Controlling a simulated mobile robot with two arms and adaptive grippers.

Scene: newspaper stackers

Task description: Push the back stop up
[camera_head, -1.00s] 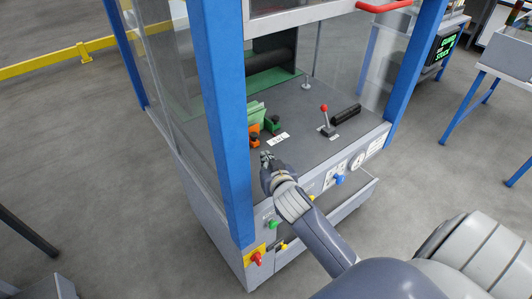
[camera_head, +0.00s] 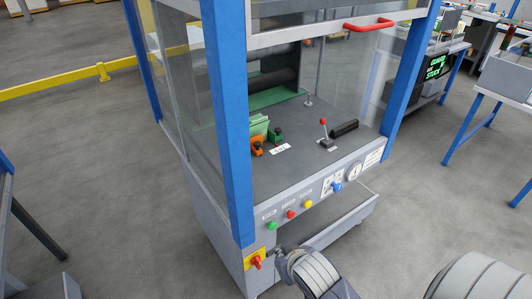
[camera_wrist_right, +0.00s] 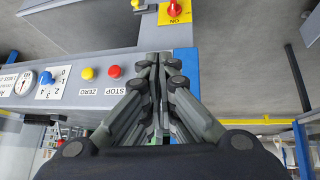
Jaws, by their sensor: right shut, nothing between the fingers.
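The stacker machine (camera_head: 290,172) stands in the middle of the head view, with blue posts and a grey bed. On its bed are a green upright piece (camera_head: 259,126) with orange and green clamps at its foot, a red-knobbed lever (camera_head: 323,128) and a black bar (camera_head: 344,128). I cannot tell which part is the back stop. My right gripper (camera_head: 277,251) is low at the machine's front, below the button panel and right of the red rotary switch (camera_head: 257,263). In the wrist view its fingers (camera_wrist_right: 157,60) are together and empty. My left gripper is out of view.
The front panel carries a green button (camera_head: 272,226), a red button (camera_head: 291,214), a yellow button (camera_head: 308,204), a blue knob (camera_head: 337,187) and a gauge (camera_head: 354,171). A raised guard with a red handle (camera_head: 371,25) hangs above the opening. Blue posts frame it.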

